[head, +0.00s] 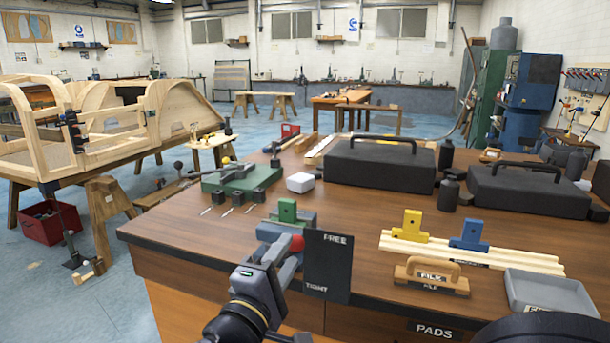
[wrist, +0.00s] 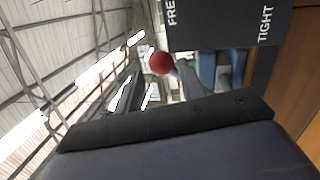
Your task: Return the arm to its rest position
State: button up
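My gripper (head: 278,260) is in the lower middle of the head view, at the near edge of the wooden workbench. It is just left of a black plate (head: 328,265) marked FREE and TIGHT, close to a red ball knob (head: 297,243). In the wrist view, the red knob (wrist: 160,63) and the plate (wrist: 225,22) show beyond a large dark surface that fills the lower part. I see nothing clearly held. The gap between the fingers is not clear. A blue-grey vise (head: 270,230) with a green block (head: 288,210) stands behind the knob.
The workbench (head: 225,238) carries two black cases (head: 380,166) (head: 525,190), yellow (head: 411,224) and blue (head: 469,236) clamps on wood strips, a FILK-marked handled block (head: 432,277) and a grey tray (head: 548,294). A wooden bodyframe (head: 100,130) stands left.

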aim_at(303, 240)
jog(key=x, duration=0.5)
jog(key=shift+w+d, duration=0.25)
jog(key=shift+w, duration=0.05)
jog(key=shift+w+d, duration=0.15)
jog(key=shift+w, duration=0.15)
jog(key=shift+s+d+f+m, duration=0.15)
jog(key=shift+f+m, duration=0.1)
jog(key=shift+m, duration=0.15)
